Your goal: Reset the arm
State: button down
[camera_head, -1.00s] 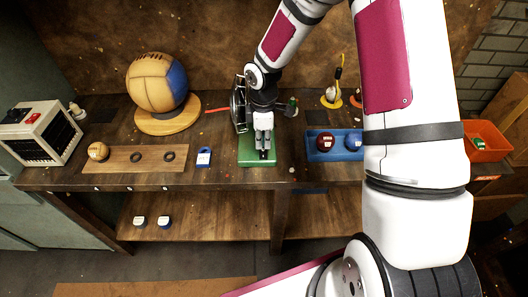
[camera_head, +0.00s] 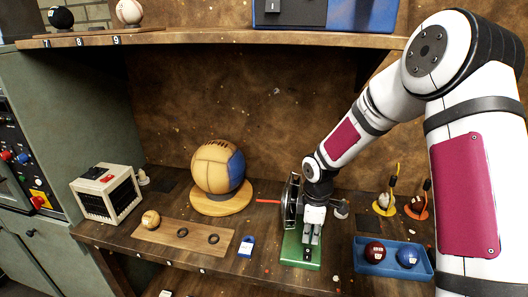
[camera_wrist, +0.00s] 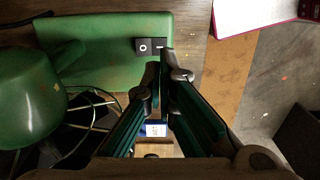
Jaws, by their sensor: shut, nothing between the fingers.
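My arm reaches down from the right in the head view, white with dark red panels. My gripper (camera_head: 311,238) is at its end, pointing down over the green base of a bench machine (camera_head: 300,252), with its fingers together and nothing held. In the wrist view the two dark fingers of my gripper (camera_wrist: 165,65) meet near a black rocker switch (camera_wrist: 151,47) on the green base. Whether they touch the base or switch I cannot tell.
A large tan and blue ball (camera_head: 212,168) on a round wooden stand is left of my gripper. A blue tray (camera_head: 380,268) with two balls is right of it. A wooden ball holder (camera_head: 190,238) and white box (camera_head: 107,192) stand left. A shelf (camera_head: 200,41) overhangs the bench.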

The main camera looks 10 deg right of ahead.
jog(key=s+d+r+m+t+h, duration=0.1)
jog(key=s+r+m, duration=0.25)
jog(key=r, duration=0.75)
jog(key=s+d+r+m+t+h, duration=0.1)
jog(key=s+r+m, duration=0.3)
jog(key=r, duration=0.6)
jog(key=s+a+r+m+t+y, duration=0.1)
jog(key=s+r+m, duration=0.2)
jog(key=s, duration=0.5)
jog(key=s+a+r+m+t+y, duration=0.1)
jog(key=s+r+m+t, duration=0.1)
jog(key=s+r, duration=0.4)
jog(key=s+m, duration=0.1)
jog(key=s, duration=0.2)
jog(key=shift+s+m+t+b, duration=0.25)
jog(key=shift+m+t+b, duration=0.05)
jog(key=shift+m+b, duration=0.1)
